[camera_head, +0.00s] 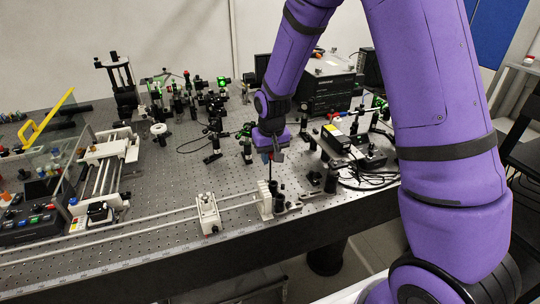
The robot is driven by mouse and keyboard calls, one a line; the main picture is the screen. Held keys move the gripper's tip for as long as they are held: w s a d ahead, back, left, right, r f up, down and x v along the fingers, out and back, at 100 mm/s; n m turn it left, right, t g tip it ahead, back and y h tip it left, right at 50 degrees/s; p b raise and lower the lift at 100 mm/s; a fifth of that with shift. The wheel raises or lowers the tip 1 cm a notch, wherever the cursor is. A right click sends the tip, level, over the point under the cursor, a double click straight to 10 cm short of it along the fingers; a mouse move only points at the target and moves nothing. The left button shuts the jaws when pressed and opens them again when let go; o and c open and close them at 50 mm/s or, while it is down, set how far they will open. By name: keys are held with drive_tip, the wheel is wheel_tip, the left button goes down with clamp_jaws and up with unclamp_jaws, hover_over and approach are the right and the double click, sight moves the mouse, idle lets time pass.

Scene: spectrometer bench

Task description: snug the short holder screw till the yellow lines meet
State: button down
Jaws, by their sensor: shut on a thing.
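My gripper (272,156) points down over the optical bench, right of the picture's middle. It is shut on a slim upright tool (270,172), whose lower end reaches down close to the small dark holders near the end of the rail. A short black post holder (275,196) stands below it, beside a white rail block (264,200). I cannot tell whether the tool's tip touches a screw. The holder screw and the yellow lines are too small to make out.
The perforated bench top (170,190) carries many optic mounts behind my gripper. A white carriage (208,213) sits on the long rail to the left. A black box with cables (368,158) stands close on the right. The bench's front edge is near.

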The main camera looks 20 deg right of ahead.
drive_tip(key=shift+f, duration=0.7)
idle(0.4)
drive_tip(key=m, duration=0.6)
drive_tip(key=shift+h, duration=0.3)
drive_tip(key=m, duration=0.6)
drive_tip(key=shift+s+d+g, duration=0.1)
drive_tip(key=shift+g, duration=0.2)
drive_tip(key=m, duration=0.5)
drive_tip(key=shift+g+h, duration=0.3)
drive_tip(key=shift+r, duration=0.9)
drive_tip(key=shift+r, duration=2.5)
